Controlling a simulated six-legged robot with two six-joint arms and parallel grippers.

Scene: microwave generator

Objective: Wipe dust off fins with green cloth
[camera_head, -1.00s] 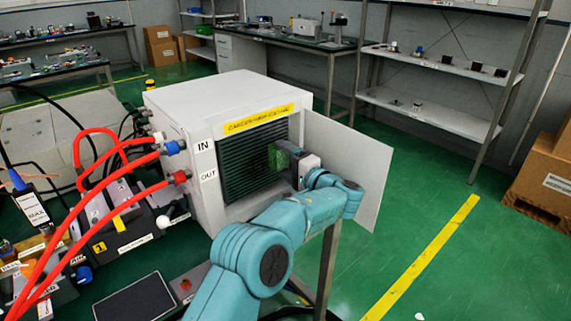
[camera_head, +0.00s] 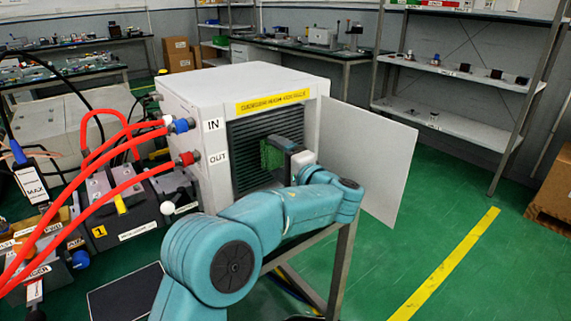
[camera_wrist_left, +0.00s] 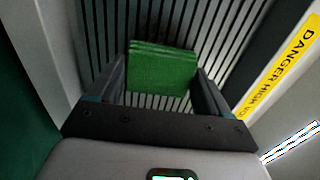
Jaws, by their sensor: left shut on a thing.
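The dark fins (camera_head: 262,139) fill the open front of the white cabinet in the head view, and they show behind the cloth in the left wrist view (camera_wrist_left: 180,25). The green cloth (camera_wrist_left: 162,68) looks like a folded pad and sits between the fingers of my left gripper (camera_wrist_left: 165,90). In the head view the cloth (camera_head: 271,156) is at the fins, right of their middle. I cannot tell if it touches them. My left gripper (camera_head: 283,156) is shut on the cloth. My right gripper is not in view.
The white cabinet (camera_head: 235,80) has its door (camera_head: 370,160) swung open on the right, beside my left arm. Red hoses (camera_head: 95,185) run to the IN and OUT ports at left. A yellow danger label (camera_head: 273,101) is above the fins.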

